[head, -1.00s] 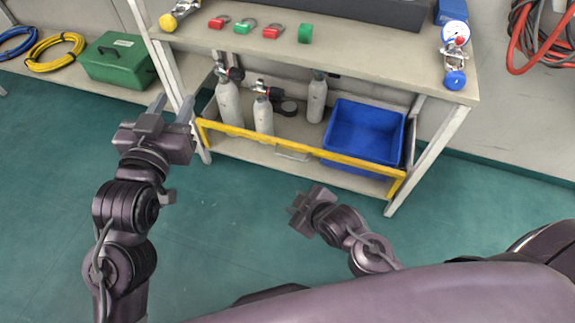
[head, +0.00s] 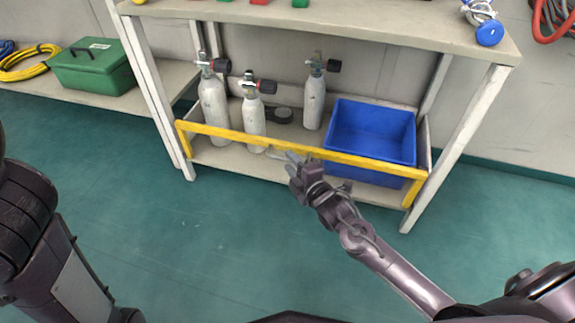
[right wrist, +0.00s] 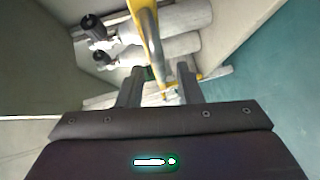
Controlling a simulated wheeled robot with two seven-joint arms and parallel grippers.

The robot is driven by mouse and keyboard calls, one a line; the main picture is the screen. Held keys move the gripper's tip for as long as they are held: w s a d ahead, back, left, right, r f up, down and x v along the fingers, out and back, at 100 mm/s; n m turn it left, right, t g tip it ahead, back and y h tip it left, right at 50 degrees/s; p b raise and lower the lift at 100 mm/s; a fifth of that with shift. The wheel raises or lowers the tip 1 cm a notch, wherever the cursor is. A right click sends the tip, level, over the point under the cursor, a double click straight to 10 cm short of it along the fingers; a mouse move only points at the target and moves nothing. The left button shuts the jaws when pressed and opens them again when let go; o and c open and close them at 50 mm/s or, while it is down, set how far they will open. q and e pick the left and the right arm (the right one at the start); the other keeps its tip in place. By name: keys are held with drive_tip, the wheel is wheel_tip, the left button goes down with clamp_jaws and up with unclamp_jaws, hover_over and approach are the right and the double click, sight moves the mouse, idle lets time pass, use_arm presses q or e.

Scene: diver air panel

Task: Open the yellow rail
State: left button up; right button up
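The yellow rail (head: 225,133) runs across the front of the lower shelf, in front of the cylinders and blue bin, and looks raised. A pale handle (head: 277,153) shows at its middle, partly hidden by my right gripper. My right gripper (head: 290,158) is at the rail's middle, just on its near side. In the right wrist view, the rail (right wrist: 150,40) runs away between the two fingers of the right gripper (right wrist: 160,76), which stand apart. Whether they touch the handle or rail I cannot tell. My left gripper is out of view; only its arm shows at the left.
Behind the rail stand several grey cylinders (head: 213,105) and a blue bin (head: 370,130). The bench top (head: 380,22) is above, with a leg (head: 455,150) at the right. A green case (head: 95,67) lies at the left. The green floor in front is clear.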

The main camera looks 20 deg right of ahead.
drive_tip(key=shift+b+x, duration=0.5)
drive_tip(key=shift+x, duration=0.85)
clamp_jaws()
